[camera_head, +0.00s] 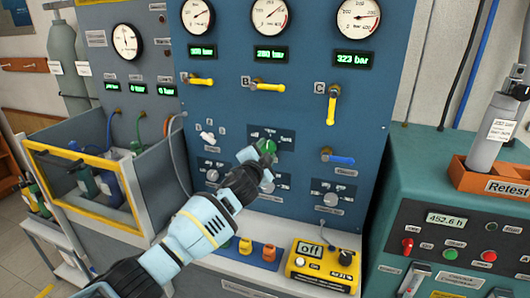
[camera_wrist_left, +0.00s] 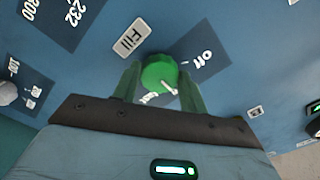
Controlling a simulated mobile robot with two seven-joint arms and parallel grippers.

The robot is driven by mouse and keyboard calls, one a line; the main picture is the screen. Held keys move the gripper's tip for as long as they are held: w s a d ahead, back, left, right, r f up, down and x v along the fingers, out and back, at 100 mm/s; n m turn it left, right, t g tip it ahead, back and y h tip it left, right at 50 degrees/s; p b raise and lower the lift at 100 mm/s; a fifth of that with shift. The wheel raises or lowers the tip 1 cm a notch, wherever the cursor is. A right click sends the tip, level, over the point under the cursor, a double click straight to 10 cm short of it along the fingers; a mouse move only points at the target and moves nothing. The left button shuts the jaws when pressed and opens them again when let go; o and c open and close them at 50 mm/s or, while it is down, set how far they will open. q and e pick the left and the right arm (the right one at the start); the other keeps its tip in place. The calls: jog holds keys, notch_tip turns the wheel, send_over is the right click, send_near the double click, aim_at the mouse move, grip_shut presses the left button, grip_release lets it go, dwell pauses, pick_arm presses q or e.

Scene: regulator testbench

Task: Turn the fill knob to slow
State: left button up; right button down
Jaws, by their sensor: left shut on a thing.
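The green fill knob (camera_head: 267,146) sits on the blue panel below the middle gauge column. It also shows in the wrist view (camera_wrist_left: 158,72), beside a "Fill" label (camera_wrist_left: 131,37). My left gripper (camera_head: 259,157) is shut on the knob, with one finger on each side of it in the wrist view. The knob's white pointer line points to the lower right in the wrist view, away from the "off" mark (camera_wrist_left: 208,57) at upper right. Another printed mark below the knob is partly hidden by the knob and gripper. My right gripper is not in view.
Yellow levers, such as lever B (camera_head: 268,86) and lever C (camera_head: 331,108), stick out above the knob. A blue lever (camera_head: 338,158) is to its right. A yellow meter reading "off" (camera_head: 322,262) stands on the ledge below. A teal machine (camera_head: 445,185) stands at right.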

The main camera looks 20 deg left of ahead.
pick_arm(q)
jog(key=shift+f, duration=0.1)
dwell(0.4)
jog(key=o, duration=1)
jog(key=shift+s, duration=0.1)
jog(key=s, duration=0.7)
jog(key=shift+s+a, duration=0.15)
jog(key=shift+s, duration=0.2)
